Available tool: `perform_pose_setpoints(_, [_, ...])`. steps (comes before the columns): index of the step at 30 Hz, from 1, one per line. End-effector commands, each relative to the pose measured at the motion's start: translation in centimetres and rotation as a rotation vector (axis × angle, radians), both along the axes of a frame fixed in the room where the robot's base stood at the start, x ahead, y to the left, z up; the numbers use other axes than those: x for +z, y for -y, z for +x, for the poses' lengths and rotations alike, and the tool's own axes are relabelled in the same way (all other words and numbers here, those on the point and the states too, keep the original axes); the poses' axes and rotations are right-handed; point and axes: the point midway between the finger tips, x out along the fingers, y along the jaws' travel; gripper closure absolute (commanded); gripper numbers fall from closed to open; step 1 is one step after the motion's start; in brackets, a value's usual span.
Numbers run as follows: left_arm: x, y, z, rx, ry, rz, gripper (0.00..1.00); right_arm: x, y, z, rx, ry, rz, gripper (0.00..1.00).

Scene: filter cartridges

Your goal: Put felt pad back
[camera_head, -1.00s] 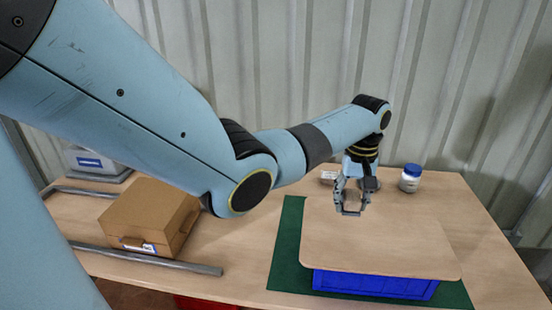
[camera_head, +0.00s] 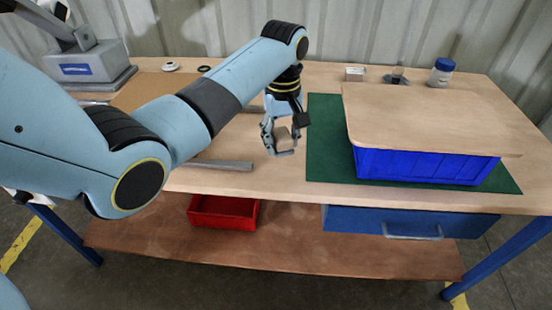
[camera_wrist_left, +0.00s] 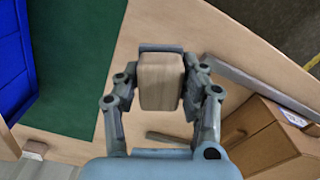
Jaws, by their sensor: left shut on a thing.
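My left gripper (camera_head: 283,142) is shut on a small beige block with a wood-like grain (camera_wrist_left: 161,82). It holds the block over the table, left of the green mat. I cannot tell whether this block is the felt pad. The green mat (camera_head: 328,150) lies flat on the table; a blue bin (camera_head: 425,165) stands on it. A wooden board (camera_head: 430,115) rests over the bin and hides its inside. In the left wrist view, the mat (camera_wrist_left: 78,60) and bin (camera_wrist_left: 14,60) are at left. My right gripper is not in view.
A white jar with blue lid (camera_head: 440,73) and a small box (camera_head: 355,74) stand at the back. A grey metal bar (camera_head: 222,164) lies left of the gripper.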

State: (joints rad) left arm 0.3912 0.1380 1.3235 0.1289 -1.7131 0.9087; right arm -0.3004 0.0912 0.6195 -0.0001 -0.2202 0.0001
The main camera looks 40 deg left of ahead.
Motion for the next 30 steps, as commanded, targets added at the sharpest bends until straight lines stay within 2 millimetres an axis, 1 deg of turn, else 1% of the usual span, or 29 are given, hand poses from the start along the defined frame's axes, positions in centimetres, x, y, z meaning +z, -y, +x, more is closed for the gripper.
perform_pose_setpoints(1, [-1.0,0.0,0.0,0.0,-0.003,0.0,0.94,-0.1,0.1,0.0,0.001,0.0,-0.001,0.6])
perform_pose_setpoints(3, [-2.0,0.0,0.0,0.0,-0.001,0.0,0.94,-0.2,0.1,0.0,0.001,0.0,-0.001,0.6])
perform_pose_setpoints(7, [-3.3,0.0,0.0,0.0,-0.001,0.0,0.94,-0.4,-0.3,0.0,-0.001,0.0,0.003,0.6])
perform_pose_setpoints(13, [-6.2,0.0,0.0,0.001,-0.001,-0.001,0.94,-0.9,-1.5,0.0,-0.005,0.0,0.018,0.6])
perform_pose_setpoints(15, [-6.6,0.0,0.0,0.0,0.0,0.0,0.94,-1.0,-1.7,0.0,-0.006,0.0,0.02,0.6])
perform_pose_setpoints(19, [-6.6,0.0,0.0,0.0,0.002,0.0,0.94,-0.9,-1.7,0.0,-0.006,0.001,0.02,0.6])
perform_pose_setpoints(26, [-6.9,0.0,0.0,0.0,0.001,0.0,0.94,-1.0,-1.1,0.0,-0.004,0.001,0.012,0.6])
perform_pose_setpoints(27, [-6.9,0.0,0.0,0.0,0.001,0.0,0.54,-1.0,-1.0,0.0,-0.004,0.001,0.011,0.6])
perform_pose_setpoints(30, [-6.8,0.0,0.0,0.0,0.001,0.0,0.41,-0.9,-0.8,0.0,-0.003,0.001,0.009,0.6])
